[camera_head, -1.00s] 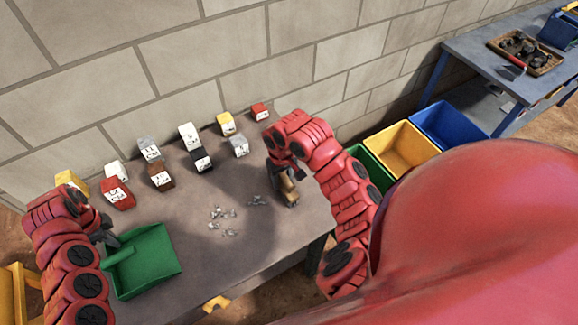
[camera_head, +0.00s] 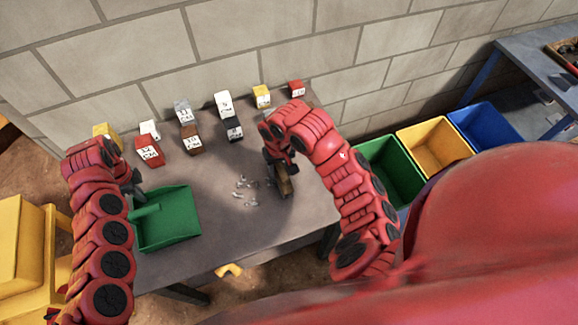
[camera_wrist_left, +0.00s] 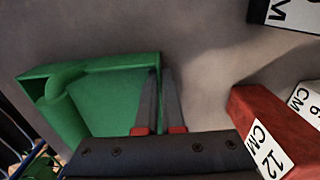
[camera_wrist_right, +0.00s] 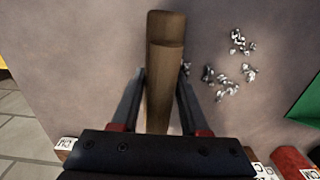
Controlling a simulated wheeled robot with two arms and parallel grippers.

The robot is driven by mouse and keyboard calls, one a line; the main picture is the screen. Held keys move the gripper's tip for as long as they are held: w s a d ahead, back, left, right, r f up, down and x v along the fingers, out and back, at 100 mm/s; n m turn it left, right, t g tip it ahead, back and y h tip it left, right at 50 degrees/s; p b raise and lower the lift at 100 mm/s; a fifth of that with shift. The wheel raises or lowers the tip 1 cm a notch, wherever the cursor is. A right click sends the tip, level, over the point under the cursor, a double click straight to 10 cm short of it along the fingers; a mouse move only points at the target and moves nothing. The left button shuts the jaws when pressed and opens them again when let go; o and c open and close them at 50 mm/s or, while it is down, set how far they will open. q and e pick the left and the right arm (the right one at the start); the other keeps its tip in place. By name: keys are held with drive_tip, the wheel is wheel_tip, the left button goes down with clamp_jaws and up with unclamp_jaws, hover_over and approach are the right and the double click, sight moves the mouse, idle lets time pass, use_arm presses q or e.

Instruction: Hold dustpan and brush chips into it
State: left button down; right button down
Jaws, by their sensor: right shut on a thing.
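A green dustpan (camera_head: 178,222) lies on the grey table (camera_head: 225,245) at the left, its handle toward my left gripper. In the left wrist view, my left gripper (camera_wrist_left: 161,72) has its fingers close together at one side edge of the dustpan (camera_wrist_left: 110,98); whether they pinch it I cannot tell. My right gripper (camera_head: 276,170) is shut on a wooden-handled brush (camera_head: 284,184), which also shows between its fingers in the right wrist view (camera_wrist_right: 164,75). Loose silvery chips (camera_head: 243,190) lie between the brush and the dustpan. The brush's bristles are hidden.
Labelled blocks in several colours, such as a red one (camera_head: 149,151) and a black one (camera_head: 232,130), stand along the back of the table. Green, yellow and blue bins (camera_head: 433,148) stand to the right. A yellow object (camera_head: 22,245) is at the left.

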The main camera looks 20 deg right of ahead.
drive_tip(key=shift+s+a, duration=0.2)
drive_tip(key=shift+a, duration=12.55)
use_arm(q)
drive_tip(key=shift+d, duration=0.2)
use_arm(e)
drive_tip(key=shift+a+r, duration=0.1)
drive_tip(key=shift+a, duration=1.35)
use_arm(q)
drive_tip(key=shift+a, duration=0.1)
use_arm(e)
drive_tip(key=shift+a, duration=0.45)
